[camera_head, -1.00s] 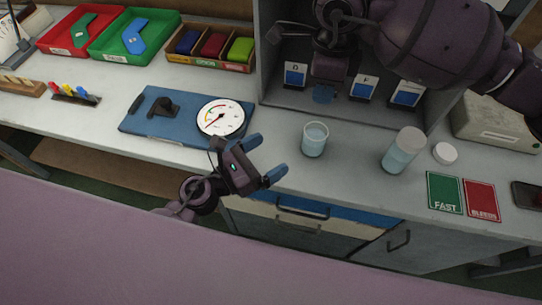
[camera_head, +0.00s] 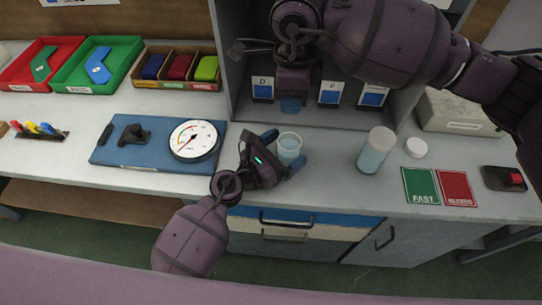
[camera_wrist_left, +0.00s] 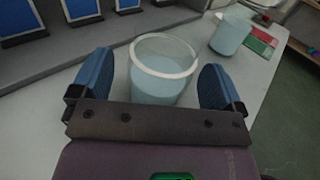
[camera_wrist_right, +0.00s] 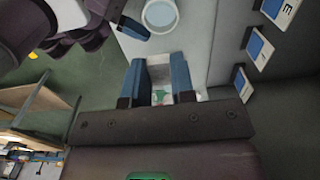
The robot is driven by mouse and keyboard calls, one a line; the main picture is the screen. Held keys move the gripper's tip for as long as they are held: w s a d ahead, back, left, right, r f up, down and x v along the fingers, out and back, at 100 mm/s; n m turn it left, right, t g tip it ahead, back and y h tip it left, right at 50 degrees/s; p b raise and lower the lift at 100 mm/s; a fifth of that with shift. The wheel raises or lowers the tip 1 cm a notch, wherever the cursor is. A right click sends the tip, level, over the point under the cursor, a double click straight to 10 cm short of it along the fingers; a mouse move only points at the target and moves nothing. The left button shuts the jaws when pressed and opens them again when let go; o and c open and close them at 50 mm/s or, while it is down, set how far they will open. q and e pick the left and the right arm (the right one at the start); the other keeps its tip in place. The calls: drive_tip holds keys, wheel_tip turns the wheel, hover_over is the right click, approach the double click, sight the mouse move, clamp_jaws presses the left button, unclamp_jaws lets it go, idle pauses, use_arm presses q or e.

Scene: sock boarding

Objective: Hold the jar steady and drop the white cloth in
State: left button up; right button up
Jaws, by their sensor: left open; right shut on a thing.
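The open glass jar (camera_head: 289,143) with pale blue contents stands on the bench. My left gripper (camera_head: 288,150) is open, with one finger on each side of the jar. In the left wrist view the jar (camera_wrist_left: 163,88) is between the fingers, with a clear gap at the left finger. My right gripper (camera_head: 290,106) is above and behind the jar, in front of the cabinet. In the right wrist view a small white piece with a green mark (camera_wrist_right: 190,96), apparently the white cloth, shows at its fingers. The cloth is mostly hidden.
A taller jar (camera_head: 376,150) and a white lid (camera_head: 417,148) stand to the right, behind green (camera_head: 421,186) and red (camera_head: 457,188) cards. A dial gauge (camera_head: 194,140) on a blue board is at left. Labelled cards (camera_head: 331,94) line the cabinet.

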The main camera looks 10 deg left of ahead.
use_arm(q)
drive_tip(key=shift+w+d, duration=0.5)
drive_tip(key=c, duration=1.1)
use_arm(e)
wheel_tip(320, 180, down, 9)
drive_tip(key=shift+r, duration=0.2)
idle(1.0)
drive_tip(key=o, duration=1)
drive_tip(key=shift+c, duration=0.2)
